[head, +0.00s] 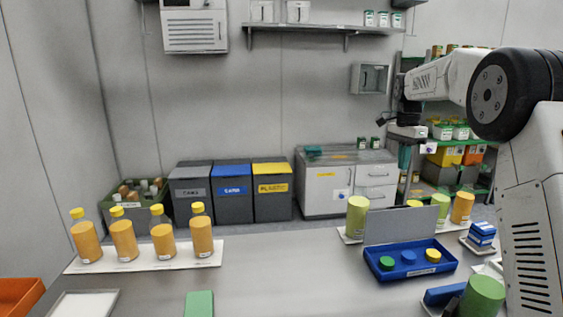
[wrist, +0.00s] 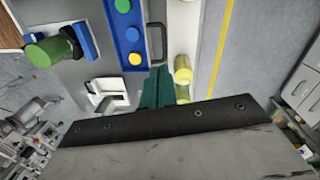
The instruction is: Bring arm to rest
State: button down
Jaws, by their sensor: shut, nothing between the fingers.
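My arm (head: 443,82) reaches in from the right in the head view, raised above the table. My gripper (head: 404,160) hangs at its end, small in that view, with teal fingers pointing down. In the wrist view my gripper (wrist: 156,88) shows as teal fingers close together, shut and empty. It is above the table area by the blue tray (wrist: 142,45) and apart from it. The wrist view is partly blocked by a broad grey and black part of my own.
The blue tray (head: 376,269) holds green, blue and yellow caps. Orange bottles (head: 124,240) stand on a white strip at left. A green cylinder (head: 482,296) and a blue stack (head: 481,234) stand at right. The middle of the table is mostly clear around a green block (head: 199,304).

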jog(key=s+a+f+n, duration=0.1)
jog(key=s+a+n, duration=0.3)
jog(key=s, duration=1.1)
jog(key=s+a+f+n+t, duration=0.1)
jog(key=s+a+n, duration=0.4)
jog(key=s, duration=1.1)
jog(key=s+a+f+n+t, duration=0.1)
jog(key=s+a+n, duration=0.3)
jog(key=s, duration=1.2)
jog(key=shift+s+a+f+n, duration=0.2)
jog(key=shift+a+f+n, duration=0.2)
jog(key=shift+n, duration=0.7)
